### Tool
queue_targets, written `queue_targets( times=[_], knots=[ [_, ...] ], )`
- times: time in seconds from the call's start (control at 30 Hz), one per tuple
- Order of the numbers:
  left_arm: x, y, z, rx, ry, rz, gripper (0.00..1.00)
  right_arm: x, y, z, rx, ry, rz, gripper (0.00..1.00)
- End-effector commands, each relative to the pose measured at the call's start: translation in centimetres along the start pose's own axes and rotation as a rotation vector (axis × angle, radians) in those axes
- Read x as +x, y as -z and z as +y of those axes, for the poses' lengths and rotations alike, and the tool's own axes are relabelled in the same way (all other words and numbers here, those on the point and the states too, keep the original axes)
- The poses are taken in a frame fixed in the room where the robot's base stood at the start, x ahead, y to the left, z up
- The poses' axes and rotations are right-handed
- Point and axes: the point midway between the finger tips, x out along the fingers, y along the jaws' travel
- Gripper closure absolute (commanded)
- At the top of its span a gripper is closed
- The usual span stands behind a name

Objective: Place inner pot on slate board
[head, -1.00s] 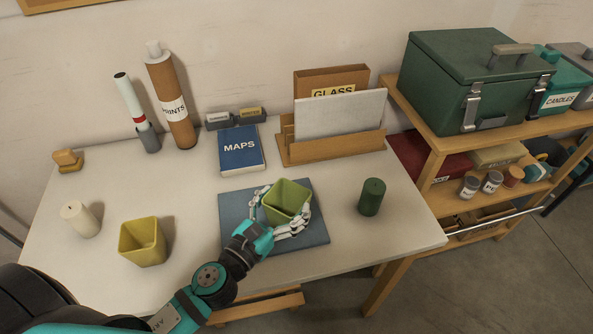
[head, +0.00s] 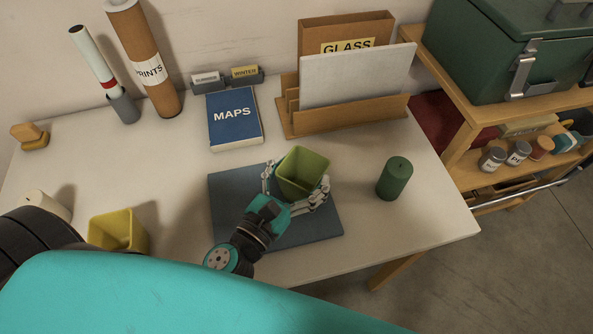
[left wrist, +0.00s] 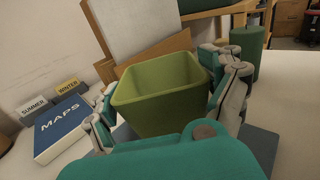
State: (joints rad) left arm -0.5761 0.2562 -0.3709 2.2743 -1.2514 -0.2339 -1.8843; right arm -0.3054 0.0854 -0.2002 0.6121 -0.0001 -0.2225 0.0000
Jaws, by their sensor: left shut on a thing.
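The inner pot, a green square pot (head: 301,172), is held between the fingers of my left gripper (head: 297,190) over the right half of the slate board (head: 236,188). The board is a flat blue-grey slab on the white table. In the left wrist view the green pot (left wrist: 160,95) stands upright, open side up, with finger links of my left gripper (left wrist: 166,110) on both sides. The pot's base is hidden, so I cannot tell whether it touches the board. My right gripper is not in view.
A yellow-green square pot (head: 118,232) and a cream candle (head: 47,204) stand at the left. A dark green candle (head: 394,178) stands right of the board. A blue MAPS book (head: 234,120) and a wooden rack (head: 346,115) are behind. A shelf (head: 470,125) adjoins the right.

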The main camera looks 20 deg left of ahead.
Motion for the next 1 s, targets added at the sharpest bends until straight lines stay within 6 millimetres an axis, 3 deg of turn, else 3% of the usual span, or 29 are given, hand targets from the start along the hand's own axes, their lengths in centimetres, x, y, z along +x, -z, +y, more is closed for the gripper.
queue_targets(
  times=[0.13,0.33,0.37,0.43,0.9,1.0],
  knots=[
    [0.0,0.0,0.0,-0.001,-0.001,0.004,0.47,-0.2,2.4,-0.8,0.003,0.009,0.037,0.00],
    [0.0,0.5,0.0,-0.001,-0.001,0.004,0.47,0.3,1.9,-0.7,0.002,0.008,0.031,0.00],
    [0.0,0.3,0.0,-0.002,-0.001,0.004,0.10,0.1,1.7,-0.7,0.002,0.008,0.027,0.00],
    [0.0,0.3,0.0,-0.002,-0.001,0.004,0.01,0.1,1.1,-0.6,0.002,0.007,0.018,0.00],
    [0.0,-0.2,0.0,-0.001,-0.001,0.003,0.00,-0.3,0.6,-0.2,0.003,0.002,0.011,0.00],
    [-0.9,0.4,0.0,-0.004,-0.001,0.005,0.00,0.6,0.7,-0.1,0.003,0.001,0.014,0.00]
  ],
)
